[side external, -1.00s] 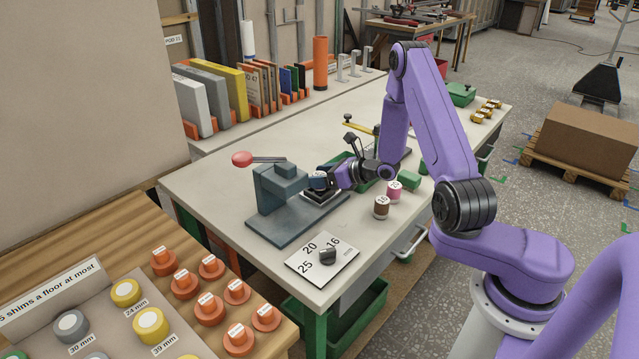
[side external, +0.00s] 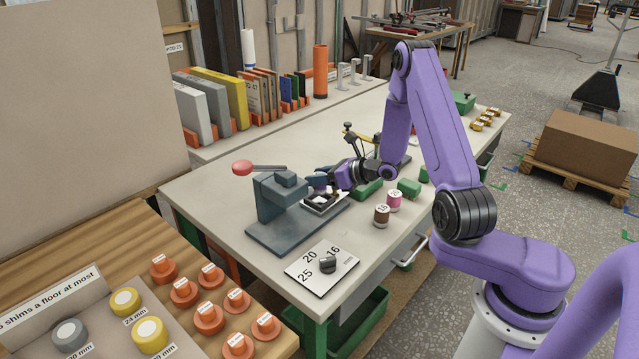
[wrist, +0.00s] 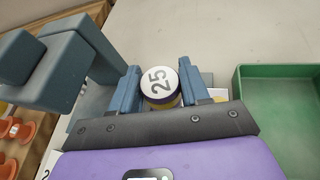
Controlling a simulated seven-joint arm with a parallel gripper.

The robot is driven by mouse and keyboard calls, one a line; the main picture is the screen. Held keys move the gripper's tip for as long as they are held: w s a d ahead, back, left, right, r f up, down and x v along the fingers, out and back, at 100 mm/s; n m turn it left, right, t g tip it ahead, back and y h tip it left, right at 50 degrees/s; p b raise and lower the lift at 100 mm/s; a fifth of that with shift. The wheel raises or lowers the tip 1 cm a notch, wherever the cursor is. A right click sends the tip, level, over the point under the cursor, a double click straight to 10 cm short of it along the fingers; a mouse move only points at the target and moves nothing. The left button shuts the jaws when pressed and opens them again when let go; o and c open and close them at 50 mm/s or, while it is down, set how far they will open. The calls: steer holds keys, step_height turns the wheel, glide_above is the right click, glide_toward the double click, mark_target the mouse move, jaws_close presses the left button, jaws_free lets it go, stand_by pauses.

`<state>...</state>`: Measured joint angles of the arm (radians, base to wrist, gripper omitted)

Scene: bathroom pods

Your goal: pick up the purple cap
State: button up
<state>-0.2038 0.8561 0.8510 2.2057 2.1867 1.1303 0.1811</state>
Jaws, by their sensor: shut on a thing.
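The purple cap (wrist: 160,84) has a round white top marked 25 and a dark purple rim, with a yellowish band below. In the wrist view it sits between the two blue fingers of my gripper (wrist: 159,72), which is shut on it. In the side view my gripper (side external: 319,184) is beside the grey-blue press (side external: 277,197), above a small dark-framed tray (side external: 326,202). There the fingers largely hide the cap, and only a little purple shows.
The press with its red-knobbed lever stands close left of my gripper. A green bin (wrist: 285,105) is right in the wrist view.

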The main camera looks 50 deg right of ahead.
steer(key=s+a+r, duration=0.2)
steer(key=s+r, duration=0.8)
steer(key=s, duration=0.3)
steer(key=shift+s+a+r, duration=0.25)
steer(key=shift+s+r, duration=0.05)
steer(key=shift+s, duration=0.1)
